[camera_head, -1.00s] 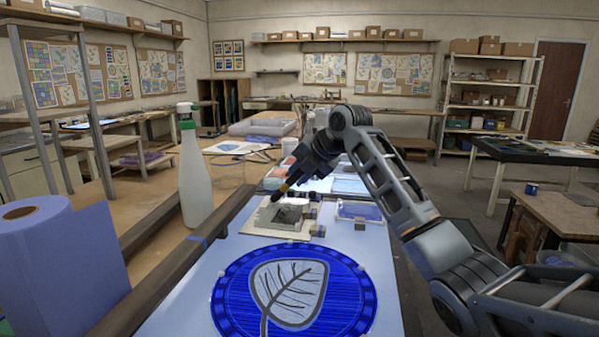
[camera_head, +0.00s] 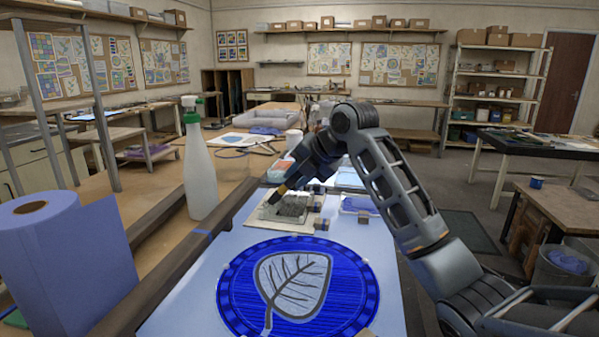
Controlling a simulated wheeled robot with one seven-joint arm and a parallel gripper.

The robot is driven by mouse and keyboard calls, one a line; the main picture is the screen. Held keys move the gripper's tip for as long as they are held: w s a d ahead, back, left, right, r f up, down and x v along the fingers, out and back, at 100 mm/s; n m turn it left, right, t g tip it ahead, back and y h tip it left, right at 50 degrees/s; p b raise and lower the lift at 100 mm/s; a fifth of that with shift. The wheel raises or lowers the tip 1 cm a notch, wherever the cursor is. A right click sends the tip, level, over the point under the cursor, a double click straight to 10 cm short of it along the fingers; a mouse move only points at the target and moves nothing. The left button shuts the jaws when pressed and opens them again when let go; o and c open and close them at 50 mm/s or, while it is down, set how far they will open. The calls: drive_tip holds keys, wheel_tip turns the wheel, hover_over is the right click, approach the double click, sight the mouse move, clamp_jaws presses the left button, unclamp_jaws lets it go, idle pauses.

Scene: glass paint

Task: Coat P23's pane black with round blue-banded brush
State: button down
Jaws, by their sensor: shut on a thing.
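A round blue glass pane (camera_head: 240,300) with a pale, dark-veined leaf lies flat on the light-blue work surface (camera_head: 185,310), close to me. I cannot read a P23 mark. My gripper (camera_head: 293,180) is shut on a slim brush (camera_head: 276,196), its shaft tilted down to the left. The brush tip is over or at the left part of a pale slab (camera_head: 290,222) bearing a dark grey patch; I cannot tell whether it touches. A yellowish spot shows near the grip, but the band colour is too small to make out.
A white spray bottle (camera_head: 199,165) with a green collar and a blue paper roll (camera_head: 72,265) stand left, beyond a dark rail (camera_head: 150,238). Small blocks (camera_head: 320,212) and a clear blue-filled tray (camera_head: 355,205) lie right of the slab. The surface between slab and pane is clear.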

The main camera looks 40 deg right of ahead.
drive_tip(key=s+a, duration=0.2)
drive_tip(key=a, duration=0.1)
drive_tip(key=shift+s+p, duration=0.15)
drive_tip(key=shift+p, duration=0.15)
idle(0.3)
drive_tip(key=shift+r, duration=0.1)
wheel_tip(320, 180, up, 5)
drive_tip(key=p, duration=0.3)
drive_tip(key=shift+d, duration=0.15)
idle(0.8)
